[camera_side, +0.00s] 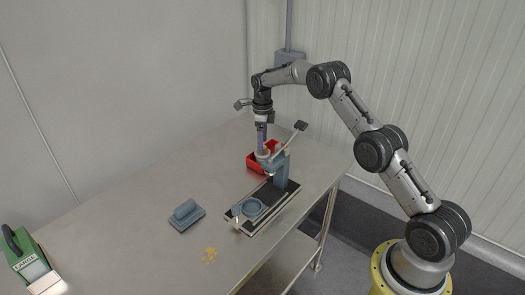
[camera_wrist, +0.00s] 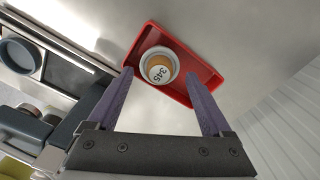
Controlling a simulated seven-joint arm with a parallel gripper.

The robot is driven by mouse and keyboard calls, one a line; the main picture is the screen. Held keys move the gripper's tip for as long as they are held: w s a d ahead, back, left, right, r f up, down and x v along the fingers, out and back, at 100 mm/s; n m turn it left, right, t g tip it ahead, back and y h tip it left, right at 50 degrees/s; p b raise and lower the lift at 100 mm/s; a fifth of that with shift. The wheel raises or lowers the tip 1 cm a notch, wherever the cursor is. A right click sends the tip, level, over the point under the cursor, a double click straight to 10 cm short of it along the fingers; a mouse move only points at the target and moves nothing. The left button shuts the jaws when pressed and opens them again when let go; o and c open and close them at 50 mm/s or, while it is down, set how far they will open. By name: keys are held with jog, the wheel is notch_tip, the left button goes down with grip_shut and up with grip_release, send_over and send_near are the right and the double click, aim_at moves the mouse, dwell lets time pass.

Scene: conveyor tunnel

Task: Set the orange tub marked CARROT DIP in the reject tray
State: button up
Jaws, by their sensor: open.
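The red tray (camera_wrist: 205,73) lies on the table, and it also shows in the side view (camera_side: 253,164), partly behind my gripper. A round tub (camera_wrist: 149,55) with a pale rim and an orange-tan middle is inside the tray, toward its left end in the wrist view. A white label on it seems to read "345"; I cannot read CARROT DIP. My gripper (camera_wrist: 159,73) is open, its two purple fingers apart, with the tub beyond and between the tips. I see no finger touching the tub. In the side view my gripper (camera_side: 262,150) points down at the tray.
A small conveyor (camera_side: 271,213) with a blue-grey arch (camera_side: 281,172) stands in front of the tray. A blue round dish (camera_side: 252,207) is on it. A blue-grey handled block (camera_side: 186,215), orange crumbs (camera_side: 210,255) and a green LARGE box (camera_side: 28,258) are further left. The table's back left is clear.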

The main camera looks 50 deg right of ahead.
notch_tip(320, 180, up, 7)
jog(key=shift+r, duration=0.1)
jog(key=s+a+r+n+t, duration=0.1)
jog(key=s+a+r+n, duration=0.6)
jog(key=r, duration=0.3)
jog(key=s+a+r+n+t, duration=0.2)
jog(key=s+a+r+n, duration=0.3)
jog(key=s+r+n, duration=0.3)
jog(key=s+a+f+n+t, duration=0.1)
jog(key=s+a+n, duration=0.2)
jog(key=s+n, duration=0.4)
jog(key=s+a+f+n+t, duration=0.1)
jog(key=s+a+n, duration=0.3)
jog(key=s, duration=1.5)
jog(key=n, duration=0.4)
jog(key=shift+f+t, duration=0.3)
